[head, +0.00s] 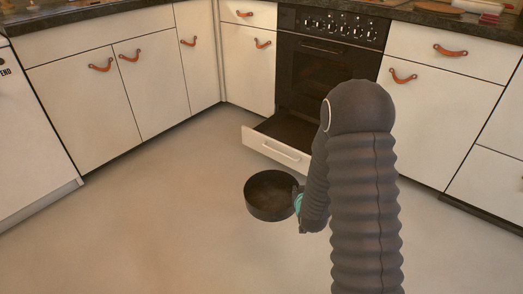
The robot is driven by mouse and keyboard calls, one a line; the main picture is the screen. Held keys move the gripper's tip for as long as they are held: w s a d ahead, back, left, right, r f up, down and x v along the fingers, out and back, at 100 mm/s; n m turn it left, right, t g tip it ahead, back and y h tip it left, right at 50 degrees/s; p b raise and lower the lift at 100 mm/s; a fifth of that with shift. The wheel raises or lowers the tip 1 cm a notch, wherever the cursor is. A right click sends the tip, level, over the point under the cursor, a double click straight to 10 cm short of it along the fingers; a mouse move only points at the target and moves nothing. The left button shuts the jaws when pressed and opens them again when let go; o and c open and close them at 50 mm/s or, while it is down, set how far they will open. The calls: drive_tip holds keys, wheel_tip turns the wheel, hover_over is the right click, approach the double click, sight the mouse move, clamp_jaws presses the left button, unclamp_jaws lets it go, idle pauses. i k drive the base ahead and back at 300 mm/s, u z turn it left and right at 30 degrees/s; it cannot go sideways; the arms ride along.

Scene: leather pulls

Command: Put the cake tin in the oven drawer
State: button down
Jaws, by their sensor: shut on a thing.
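The cake tin (270,193) is round, dark and open-topped, and it is roughly level. My gripper (299,202) is shut on its right rim, and teal shows at the fingers. The arm hides part of the gripper. The tin is in front of the oven drawer as I see it; its height above the floor is hard to tell. The oven drawer (276,152), with a white front and a pale bar handle, is pulled open below the black oven (324,62). Its inside (288,130) is dark and looks empty where it shows. My arm covers its right end.
White cabinets with leather pulls (100,65) line the back and left walls. A dark worktop (420,17) runs above, with a wooden board (438,6) on it. A white appliance (30,130) stands at the left. The floor (150,210) is clear.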

sight(300, 139)
drive_tip(key=u, duration=0.55)
drive_tip(key=i, duration=0.5)
drive_tip(key=z, duration=0.55)
drive_tip(key=i, duration=1.6)
drive_tip(key=z, duration=0.75)
